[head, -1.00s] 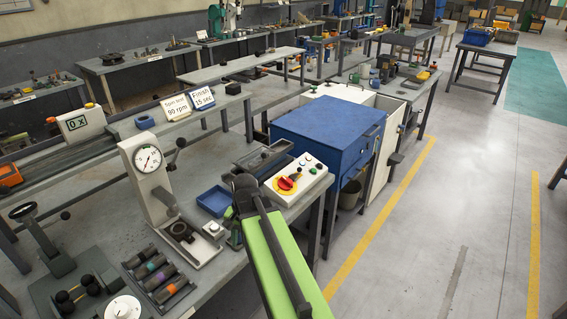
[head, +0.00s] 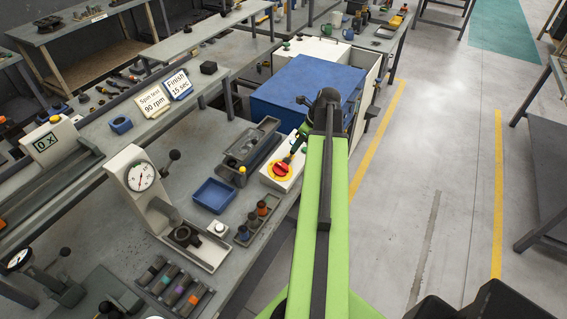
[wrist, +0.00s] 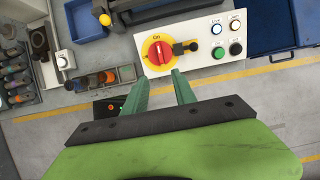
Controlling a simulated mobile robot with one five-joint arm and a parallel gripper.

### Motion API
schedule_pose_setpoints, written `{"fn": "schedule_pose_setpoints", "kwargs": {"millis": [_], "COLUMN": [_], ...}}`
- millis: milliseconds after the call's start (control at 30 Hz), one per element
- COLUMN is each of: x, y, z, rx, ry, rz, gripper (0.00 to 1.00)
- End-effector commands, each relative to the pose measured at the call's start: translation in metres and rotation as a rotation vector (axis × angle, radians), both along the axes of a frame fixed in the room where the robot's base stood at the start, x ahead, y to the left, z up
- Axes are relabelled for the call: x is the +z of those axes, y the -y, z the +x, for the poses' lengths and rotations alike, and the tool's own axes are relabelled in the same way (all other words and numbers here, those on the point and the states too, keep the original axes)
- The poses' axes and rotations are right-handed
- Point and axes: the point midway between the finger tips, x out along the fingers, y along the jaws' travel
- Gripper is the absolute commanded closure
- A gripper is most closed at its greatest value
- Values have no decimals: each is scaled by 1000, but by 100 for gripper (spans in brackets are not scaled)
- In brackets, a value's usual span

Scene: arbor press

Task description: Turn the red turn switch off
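The red turn switch (head: 281,169) sits on a round yellow plate at the near left end of a white control box. In the wrist view the red switch (wrist: 155,55) shows whole, its handle roughly upright in the picture, pointing toward the "On" label above it. My gripper (wrist: 160,76) is open and empty. Its two green fingers are apart, their tips at the lower edge of the yellow plate in that view; I cannot tell the height gap. In the head view my gripper (head: 293,153) is just above and right of the switch, partly hidden by my arm.
A black lever-like piece (wrist: 184,47) is right of the switch, beside several round buttons (wrist: 217,41). A blue tray (head: 213,195), a grey tray (head: 250,146) and a dial press (head: 139,185) stand left. A blue cabinet (head: 300,88) stands behind; floor is clear right.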

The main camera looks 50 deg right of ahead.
Motion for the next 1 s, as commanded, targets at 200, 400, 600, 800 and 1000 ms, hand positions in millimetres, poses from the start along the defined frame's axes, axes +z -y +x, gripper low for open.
{"fn": "schedule_pose_setpoints", "kwargs": {"millis": [200,400,600,800,1000], "x": [-42,-85,-126,-154,-154], "y": [-2,-6,-10,-13,-14], "z": [13,29,46,59,61], "rx": [2,1,1,1,0], "ry": [0,-1,-1,-1,-1], "rz": [-1,-1,-2,-2,-1], "gripper": [67,67,67,67,67]}}
